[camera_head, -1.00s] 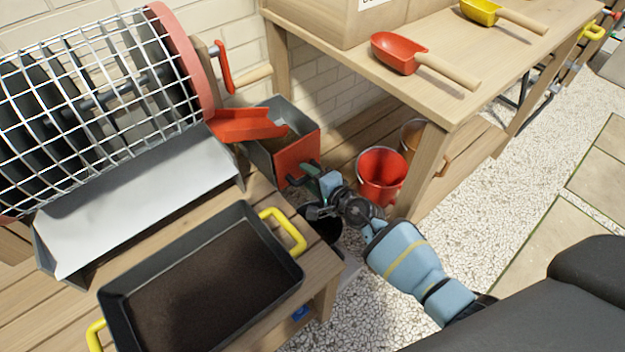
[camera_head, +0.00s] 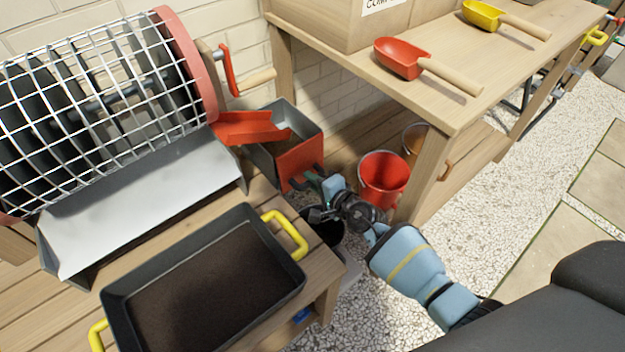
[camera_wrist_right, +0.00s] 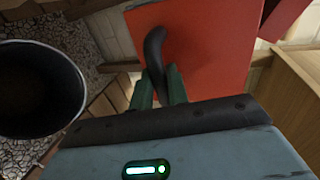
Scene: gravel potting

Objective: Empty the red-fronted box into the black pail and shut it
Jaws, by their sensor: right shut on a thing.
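The red-fronted box (camera_head: 311,124) is a grey open-topped box at the end of the bench, under a red chute. Its red front (camera_head: 300,163) carries a black handle, which shows large in the right wrist view (camera_wrist_right: 153,48). My right gripper (camera_head: 312,182) is shut on this handle; its green fingers (camera_wrist_right: 160,88) sit on either side of it. The black pail (camera_head: 327,228) stands below, partly hidden behind my gripper and the bench. In the right wrist view the pail (camera_wrist_right: 78,75) is at the left, dark inside. My left gripper is not in view.
A wire drum (camera_head: 110,90) with a red chute (camera_head: 245,128) is at the left. A black tray (camera_head: 110,300) of dark soil lies on the near bench. A red bucket (camera_head: 384,180) stands behind my wrist. A table (camera_head: 500,70) with scoops is at the right.

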